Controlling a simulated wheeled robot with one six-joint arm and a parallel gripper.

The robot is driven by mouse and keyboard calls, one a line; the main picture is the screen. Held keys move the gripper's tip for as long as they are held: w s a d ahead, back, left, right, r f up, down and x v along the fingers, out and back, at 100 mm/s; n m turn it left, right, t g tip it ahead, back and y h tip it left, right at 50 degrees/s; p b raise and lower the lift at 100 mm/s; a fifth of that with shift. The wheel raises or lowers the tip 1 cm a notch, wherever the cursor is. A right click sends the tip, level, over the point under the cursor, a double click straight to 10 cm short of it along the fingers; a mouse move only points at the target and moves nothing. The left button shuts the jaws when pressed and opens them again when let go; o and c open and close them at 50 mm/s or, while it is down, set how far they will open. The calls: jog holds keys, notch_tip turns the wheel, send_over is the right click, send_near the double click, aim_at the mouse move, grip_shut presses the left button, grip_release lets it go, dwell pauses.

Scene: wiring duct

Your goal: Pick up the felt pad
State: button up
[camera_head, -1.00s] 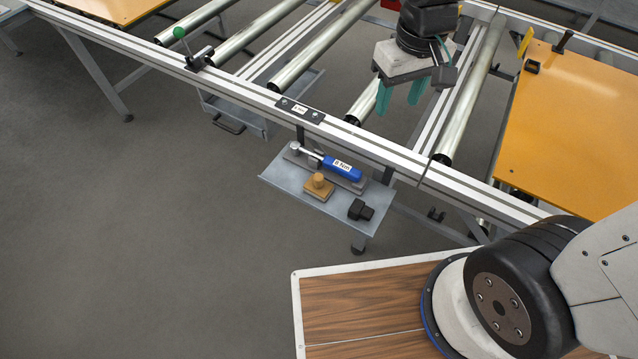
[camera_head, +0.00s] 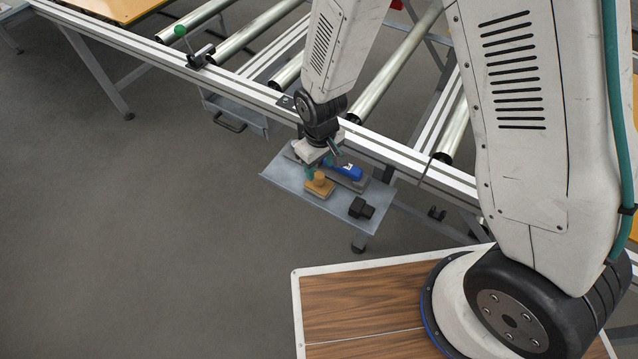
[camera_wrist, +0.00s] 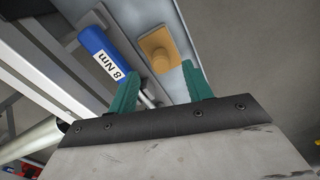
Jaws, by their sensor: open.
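The felt pad (camera_head: 318,191) is a tan square block with a round knob on top. It lies on the small grey shelf (camera_head: 283,178) that hangs from the front rail. In the wrist view the pad (camera_wrist: 156,42) lies just beyond my fingertips, its knob between their lines. My gripper (camera_head: 322,164) is open and empty, reaching down over the shelf just above the pad. Its two teal fingers also show in the wrist view (camera_wrist: 160,78). Part of the pad is close behind a finger in the head view, and I cannot tell whether they touch.
A blue-handled tool (camera_head: 343,170) marked "8 Nm" in the wrist view (camera_wrist: 104,56) lies beside the pad, towards the rail. A black block (camera_head: 361,208) sits at the shelf's right end. The aluminium rail (camera_head: 400,157) runs behind the shelf. Open floor lies in front.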

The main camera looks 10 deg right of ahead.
aim_at(319, 174)
notch_tip(319, 174, down, 5)
jog(key=shift+w+a+r, duration=0.1)
jog(key=shift+a+r, duration=0.05)
jog(key=shift+r, duration=0.05)
grip_shut()
jog(key=shift+r, duration=0.2)
